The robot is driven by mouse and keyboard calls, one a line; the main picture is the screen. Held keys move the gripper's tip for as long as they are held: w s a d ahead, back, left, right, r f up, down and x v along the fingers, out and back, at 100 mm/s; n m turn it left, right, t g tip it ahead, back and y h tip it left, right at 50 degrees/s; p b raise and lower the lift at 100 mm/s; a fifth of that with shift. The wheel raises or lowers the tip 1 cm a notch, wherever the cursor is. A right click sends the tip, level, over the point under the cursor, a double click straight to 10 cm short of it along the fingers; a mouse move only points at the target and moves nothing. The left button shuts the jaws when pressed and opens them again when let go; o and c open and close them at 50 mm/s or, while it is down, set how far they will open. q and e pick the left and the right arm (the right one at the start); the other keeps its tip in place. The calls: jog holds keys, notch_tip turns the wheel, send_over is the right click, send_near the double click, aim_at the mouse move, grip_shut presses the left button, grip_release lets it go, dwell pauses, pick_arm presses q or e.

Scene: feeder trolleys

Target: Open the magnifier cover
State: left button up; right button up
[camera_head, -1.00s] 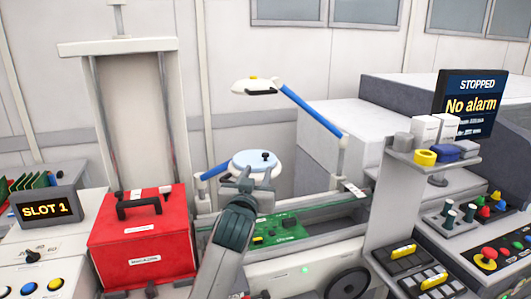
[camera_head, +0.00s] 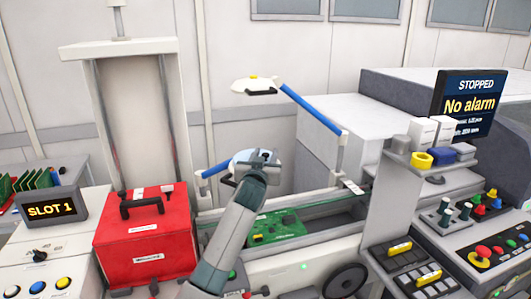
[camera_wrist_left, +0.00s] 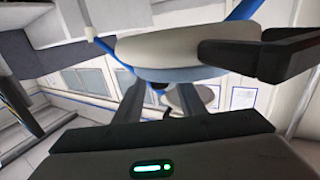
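The magnifier with its pale round head (camera_head: 240,162) sits on a blue arm (camera_head: 214,171) at the centre of the head view, above the board rail. A black bar shows at its lower front. My left gripper (camera_head: 263,155) is in front of it and hides its right part, including the cover's black knob. In the left wrist view, the white disc (camera_wrist_left: 165,45) with a blue rim is just beyond my gripper fingers (camera_wrist_left: 160,100). They stand apart, with a small dark knob (camera_wrist_left: 158,89) seen between them. Contact cannot be told. My right gripper is out of view.
A second white lamp head (camera_head: 255,85) hangs above on a blue arm (camera_head: 312,108). A red case (camera_head: 145,238) stands to the left. A green board (camera_head: 277,226) lies in the rail below. A shelf post (camera_head: 380,185) and control panel (camera_head: 490,255) stand right.

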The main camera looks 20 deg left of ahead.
pick_arm(q)
jog(key=shift+w, duration=0.2)
jog(key=shift+c, duration=0.5)
grip_shut()
jog(key=shift+r, duration=0.15)
